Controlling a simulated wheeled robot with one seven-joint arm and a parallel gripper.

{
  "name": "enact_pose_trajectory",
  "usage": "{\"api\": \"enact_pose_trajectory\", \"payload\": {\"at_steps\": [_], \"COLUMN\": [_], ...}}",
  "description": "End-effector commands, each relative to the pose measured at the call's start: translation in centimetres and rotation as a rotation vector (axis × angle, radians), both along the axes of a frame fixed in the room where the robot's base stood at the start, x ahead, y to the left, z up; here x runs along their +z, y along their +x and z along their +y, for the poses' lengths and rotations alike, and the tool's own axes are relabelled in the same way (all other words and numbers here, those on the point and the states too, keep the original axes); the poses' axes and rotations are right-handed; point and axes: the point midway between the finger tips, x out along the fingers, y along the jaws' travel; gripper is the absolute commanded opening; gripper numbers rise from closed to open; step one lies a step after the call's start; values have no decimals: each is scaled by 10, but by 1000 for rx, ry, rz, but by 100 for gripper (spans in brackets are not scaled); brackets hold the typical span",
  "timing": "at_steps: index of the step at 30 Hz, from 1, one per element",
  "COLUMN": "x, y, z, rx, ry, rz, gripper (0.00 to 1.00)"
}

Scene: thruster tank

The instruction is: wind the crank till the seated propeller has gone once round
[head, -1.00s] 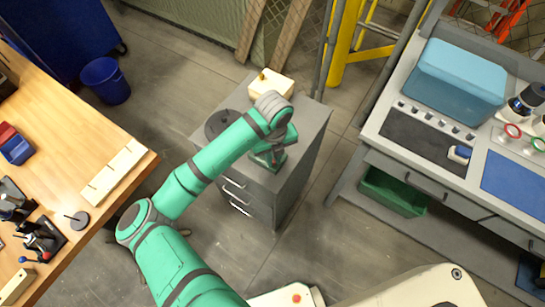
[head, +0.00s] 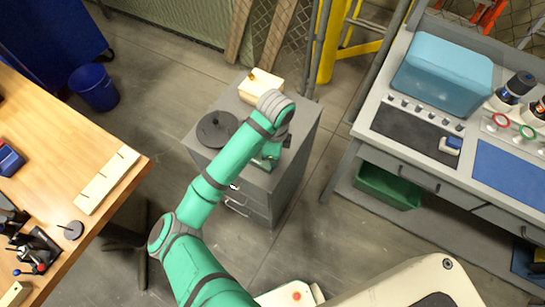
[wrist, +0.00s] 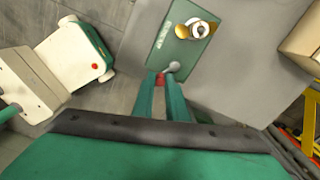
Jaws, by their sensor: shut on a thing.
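In the wrist view a green box (wrist: 181,48) lies on the grey cabinet top. It carries a brass round part (wrist: 183,31) and a white ring-shaped part (wrist: 199,28); I cannot tell which is the propeller. A grey crank arm (wrist: 173,67) sits at the box's near edge, with a red knob (wrist: 161,77) beside it. My gripper (wrist: 162,85) is shut on the red knob, its two green fingers hiding part of it. In the head view my arm covers much of the green box (head: 266,161).
On the cabinet (head: 287,178) are a dark disc with a post (head: 217,129) and a cream block with a brass piece (head: 260,86). A wooden bench (head: 75,150) stands left, a grey workbench (head: 350,130) right.

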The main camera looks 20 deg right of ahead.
Motion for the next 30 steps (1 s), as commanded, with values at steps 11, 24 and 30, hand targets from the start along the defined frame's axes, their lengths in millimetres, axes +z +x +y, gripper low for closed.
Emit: {"api": "enact_pose_trajectory", "payload": {"at_steps": [11, 24, 30], "x": [1, 1, 1], "y": [5, 13, 18], "z": [-10, -19, -22], "rx": [358, 776, 966], "ry": [-2, -1, -2], "rz": [-5, -4, -3], "gripper": [0, 0, 0]}}
